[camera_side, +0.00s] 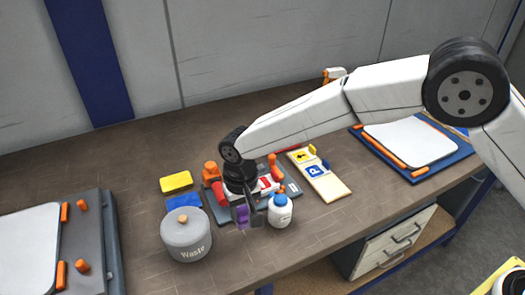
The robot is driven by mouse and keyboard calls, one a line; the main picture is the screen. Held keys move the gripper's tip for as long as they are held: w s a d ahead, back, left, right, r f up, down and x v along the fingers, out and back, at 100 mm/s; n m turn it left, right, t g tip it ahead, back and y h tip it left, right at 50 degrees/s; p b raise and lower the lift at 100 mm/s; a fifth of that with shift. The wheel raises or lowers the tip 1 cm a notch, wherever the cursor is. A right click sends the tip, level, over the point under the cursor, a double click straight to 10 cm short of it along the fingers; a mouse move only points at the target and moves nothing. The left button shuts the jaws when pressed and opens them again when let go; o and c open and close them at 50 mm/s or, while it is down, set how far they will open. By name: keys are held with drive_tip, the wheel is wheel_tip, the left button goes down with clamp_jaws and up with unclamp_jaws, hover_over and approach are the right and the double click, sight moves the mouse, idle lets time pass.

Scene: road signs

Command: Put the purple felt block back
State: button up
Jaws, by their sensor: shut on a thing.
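The purple felt block (242,217) shows as a small purple piece low between the fingers of my gripper (246,212). My gripper is shut on it and points down toward the table. The block is between the grey waste pot and the white bottle in the picture. The fingers hide part of the block. I cannot tell whether its lower edge touches the table.
A lidded waste pot (186,236) stands to the left and a white bottle (280,211) close on the right. Yellow (176,182) and blue (184,202) blocks lie behind the pot. A sign board (320,176) lies right. Bare tabletop (120,160) is at the back left.

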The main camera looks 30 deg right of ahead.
drive_tip(key=shift+w+a+f, duration=0.3)
drive_tip(key=shift+w+f, duration=0.25)
drive_tip(key=shift+f, duration=0.15)
drive_tip(key=shift+w+f, duration=0.15)
drive_tip(key=shift+f, duration=0.1)
drive_tip(key=shift+a+f, duration=0.1)
drive_tip(key=shift+f, duration=1.5)
drive_tip(key=shift+f, duration=0.1)
drive_tip(key=o, duration=1.1)
wheel_tip(320, 180, up, 12)
drive_tip(key=shift+r, duration=0.15)
